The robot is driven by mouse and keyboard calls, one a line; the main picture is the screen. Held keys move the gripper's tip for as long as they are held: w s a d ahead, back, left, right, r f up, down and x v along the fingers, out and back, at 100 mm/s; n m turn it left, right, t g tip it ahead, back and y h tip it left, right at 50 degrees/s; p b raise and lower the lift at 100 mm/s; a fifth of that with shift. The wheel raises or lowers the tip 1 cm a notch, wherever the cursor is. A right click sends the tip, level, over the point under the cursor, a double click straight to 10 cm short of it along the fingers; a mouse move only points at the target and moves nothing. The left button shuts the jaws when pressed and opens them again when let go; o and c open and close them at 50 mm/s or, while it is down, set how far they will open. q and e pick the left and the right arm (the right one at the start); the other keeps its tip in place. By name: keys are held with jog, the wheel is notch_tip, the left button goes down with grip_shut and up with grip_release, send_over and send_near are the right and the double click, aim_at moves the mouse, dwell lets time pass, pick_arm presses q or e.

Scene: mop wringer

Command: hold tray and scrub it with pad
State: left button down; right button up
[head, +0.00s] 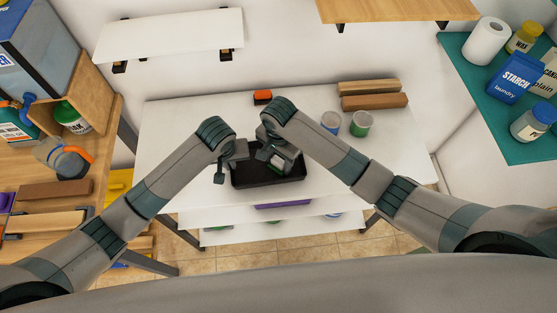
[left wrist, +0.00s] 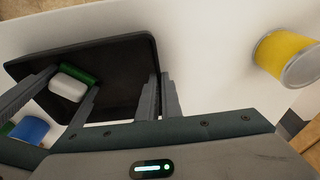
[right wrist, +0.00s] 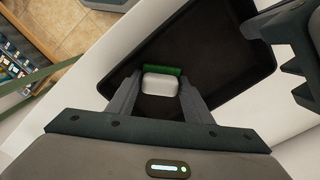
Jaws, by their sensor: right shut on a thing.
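The black tray (head: 262,182) lies on the white table; it also shows in the left wrist view (left wrist: 118,62) and right wrist view (right wrist: 225,65). The scrub pad (right wrist: 160,85), white with a green side, is between the fingers of my right gripper (right wrist: 160,90), which is shut on it over the tray. The pad also shows in the left wrist view (left wrist: 68,88); I cannot tell whether it touches the tray's floor. My left gripper (left wrist: 160,90) is at a side rim of the tray, fingers close together on either side of it; whether they press on it is unclear.
An orange-red block (head: 262,97) lies behind the tray. A blue-and-white can (head: 331,122), a green-and-white can (head: 360,124) and wooden blocks (head: 374,101) stand at the back right.

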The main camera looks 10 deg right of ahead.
aim_at(267, 169)
jog(key=shift+s+a, duration=0.1)
jog(key=shift+a, duration=1.75)
jog(key=shift+r, duration=0.2)
notch_tip(267, 169, up, 7)
jog(key=shift+f, duration=0.15)
pick_arm(q)
jog(key=c, duration=1.9)
grip_release()
jog(key=shift+o, duration=0.2)
